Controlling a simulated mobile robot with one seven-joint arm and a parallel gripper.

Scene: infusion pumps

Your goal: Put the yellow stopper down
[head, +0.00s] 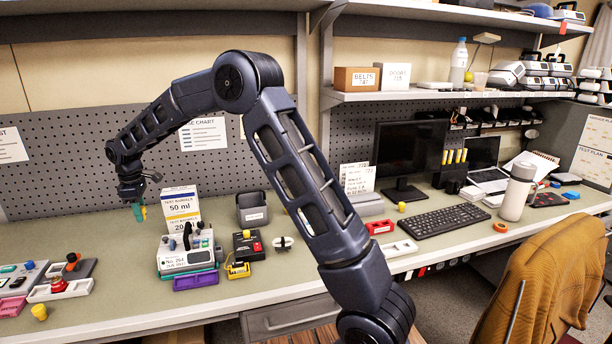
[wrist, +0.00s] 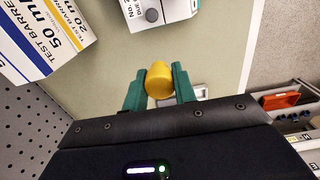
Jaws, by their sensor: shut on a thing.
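My gripper (head: 139,212) is at the left of the head view, above the bench and to the left of the test barrels box. In the wrist view its two green fingers (wrist: 158,84) are shut on the yellow stopper (wrist: 159,76), one on each side. The stopper shows as a rounded yellow piece between the fingertips, with bare bench surface behind it. In the head view the held stopper is too small to make out. Another yellow stopper (head: 39,312) stands near the front left edge of the bench, and a similar yellow piece (head: 402,207) is near the keyboard.
The test barrels box (head: 181,207) and a pump (head: 187,250) stand right of my gripper. Trays with small parts (head: 60,289) lie at the front left. A grey bin (head: 252,208) stands farther right. The bench (head: 95,235) left of the pump has free room. A pegboard wall is behind.

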